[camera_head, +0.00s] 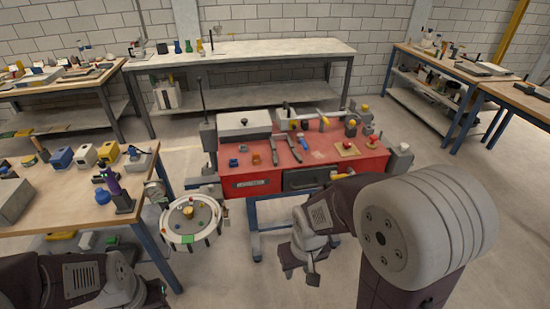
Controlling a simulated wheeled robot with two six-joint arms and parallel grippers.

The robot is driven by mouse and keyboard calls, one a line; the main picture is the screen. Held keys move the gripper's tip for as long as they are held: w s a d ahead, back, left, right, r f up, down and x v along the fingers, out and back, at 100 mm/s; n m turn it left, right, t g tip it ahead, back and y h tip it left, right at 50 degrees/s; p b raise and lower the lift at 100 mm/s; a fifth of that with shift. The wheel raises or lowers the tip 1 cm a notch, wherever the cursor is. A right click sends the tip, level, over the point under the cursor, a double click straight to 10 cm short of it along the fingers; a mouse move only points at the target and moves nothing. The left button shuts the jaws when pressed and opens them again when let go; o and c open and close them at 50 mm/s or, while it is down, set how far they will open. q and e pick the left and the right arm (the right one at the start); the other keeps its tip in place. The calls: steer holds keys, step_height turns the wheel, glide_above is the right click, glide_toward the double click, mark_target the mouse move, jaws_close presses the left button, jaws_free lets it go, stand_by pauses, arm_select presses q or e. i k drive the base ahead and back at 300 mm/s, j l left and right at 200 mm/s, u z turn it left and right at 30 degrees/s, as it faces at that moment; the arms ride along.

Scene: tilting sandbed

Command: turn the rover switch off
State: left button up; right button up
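I cannot make out for certain which thing is the rover or its switch; the small parts here are too small to tell. A red bench (261,184) stands in the middle with tools and small parts on top. A round white tray (179,238) with small coloured pieces is at its left front. My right gripper (301,274) hangs in front of the red bench, above the floor. Its two fingers are apart and nothing shows between them. My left gripper (150,294) is at the bottom left, dark and partly cut off by the frame edge.
A wooden table (55,213) at the left holds several small blue, yellow and grey devices. A long bench (250,50) stands along the back wall, and more tables (515,98) stand at the right. The floor (480,210) at the right is clear.

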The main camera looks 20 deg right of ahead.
mark_target(346, 144)
steer(key=l+z, duration=0.15)
steer(key=z, duration=1.1)
steer(key=i+u, duration=0.15)
steer(key=i, duration=0.7)
steer(key=i+u, duration=0.15)
steer(key=i, duration=0.75)
